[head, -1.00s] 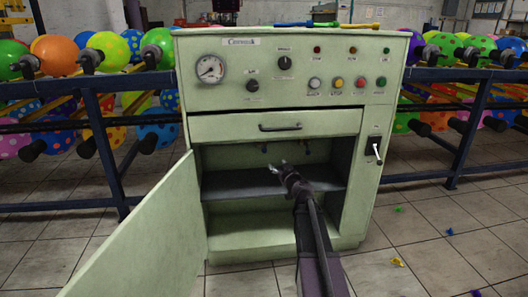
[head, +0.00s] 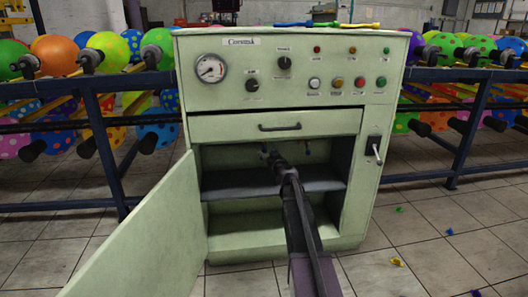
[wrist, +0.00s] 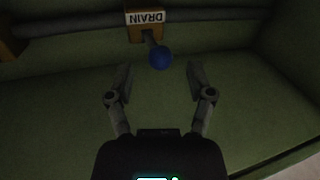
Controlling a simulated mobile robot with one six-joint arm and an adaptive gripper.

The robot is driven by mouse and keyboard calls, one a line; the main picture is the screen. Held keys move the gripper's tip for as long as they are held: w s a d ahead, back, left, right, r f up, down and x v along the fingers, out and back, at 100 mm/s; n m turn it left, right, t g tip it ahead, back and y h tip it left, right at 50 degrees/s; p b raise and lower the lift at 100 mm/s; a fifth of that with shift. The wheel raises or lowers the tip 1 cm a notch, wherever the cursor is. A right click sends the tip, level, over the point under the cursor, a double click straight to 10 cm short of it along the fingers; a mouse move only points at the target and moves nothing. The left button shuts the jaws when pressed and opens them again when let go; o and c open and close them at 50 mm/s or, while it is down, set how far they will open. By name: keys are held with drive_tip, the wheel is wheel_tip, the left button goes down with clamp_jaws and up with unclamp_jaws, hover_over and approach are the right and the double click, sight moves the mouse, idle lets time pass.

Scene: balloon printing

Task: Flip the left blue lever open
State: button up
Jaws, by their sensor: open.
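My gripper (wrist: 160,74) is open, with one finger to each side of the knob and the knob just past the fingertips. I see no contact. In the head view my gripper (head: 268,154) reaches into the cabinet's upper compartment, over the place of the left lever and mostly hiding it. A second blue lever (head: 307,150) hangs to its right.
The green cabinet (head: 230,127) has its door (head: 150,235) swung open at the left. A shelf (head: 225,184) lies below my gripper, and a closed drawer is above the opening. The cabinet's side walls bound the space.

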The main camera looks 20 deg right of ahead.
sight(266, 151)
drive_tip(key=shift+w, duration=1.7)
clamp_jaws()
